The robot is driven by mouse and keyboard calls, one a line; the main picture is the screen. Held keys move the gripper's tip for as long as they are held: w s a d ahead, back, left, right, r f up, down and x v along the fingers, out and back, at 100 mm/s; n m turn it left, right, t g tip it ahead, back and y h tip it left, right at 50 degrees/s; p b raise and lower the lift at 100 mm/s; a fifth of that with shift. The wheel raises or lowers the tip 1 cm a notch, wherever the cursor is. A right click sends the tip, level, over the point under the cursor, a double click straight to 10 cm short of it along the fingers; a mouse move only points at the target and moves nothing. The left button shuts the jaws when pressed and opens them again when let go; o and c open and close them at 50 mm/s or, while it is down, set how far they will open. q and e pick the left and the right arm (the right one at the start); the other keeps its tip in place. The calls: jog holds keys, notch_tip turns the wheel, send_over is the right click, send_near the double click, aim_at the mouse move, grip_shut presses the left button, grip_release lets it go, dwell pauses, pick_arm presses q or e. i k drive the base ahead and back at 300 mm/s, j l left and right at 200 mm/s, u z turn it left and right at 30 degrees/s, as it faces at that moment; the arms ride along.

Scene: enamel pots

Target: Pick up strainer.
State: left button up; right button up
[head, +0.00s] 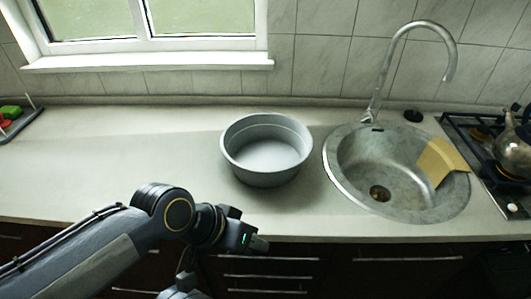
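A round grey open vessel (266,150) stands upright on the counter, left of the sink. It is the only strainer-like thing I can pick out; no holes show in its wall at this size. Its inside looks empty. My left gripper (259,243) is in front of the counter's front edge, below and slightly left of the vessel in the head view, apart from it. Its fingers are small and seen from the side, so their opening is unclear. Nothing visible is held in it. My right gripper does not show.
A round sink (345,185) with a tall curved faucet (447,50) is to the right, with a tan cloth-like piece (440,160) on its right rim. A kettle (513,150) stands on the stove at far right. The counter (120,150) left of the vessel is clear.

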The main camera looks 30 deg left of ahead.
aim_at(379, 196)
jog(key=u, duration=0.4)
jog(key=i+l+u, duration=0.15)
jog(key=u, duration=0.25)
jog(key=i+l+u, duration=0.15)
jog(key=l+u, duration=0.25)
jog(key=i+l+u, duration=0.1)
jog(key=u, duration=0.3)
jog(key=l, duration=0.1)
